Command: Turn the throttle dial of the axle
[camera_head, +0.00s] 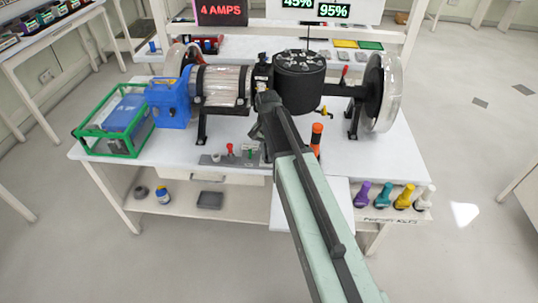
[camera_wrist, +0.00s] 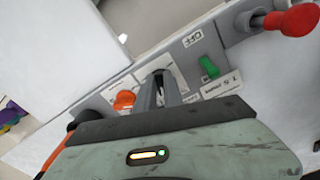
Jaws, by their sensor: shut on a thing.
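The axle rig stands on the white bench, with a silver motor (camera_head: 222,86), a black finned drum (camera_head: 299,82) and a large wheel (camera_head: 384,92) at its right. A grey control panel (camera_head: 215,159) lies at the bench's front; it also fills the middle of the wrist view (camera_wrist: 236,92). My gripper (camera_wrist: 165,88) points down at a white scale plate (camera_wrist: 176,56) on the panel. Its dark fingers are shut on the throttle dial there, which they mostly hide. In the head view my arm covers the fingertips.
A red knob (camera_wrist: 296,19) is farther right. An orange-topped post (camera_head: 316,138) stands close right of my arm. A green frame (camera_head: 110,125) stands at the bench's left.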

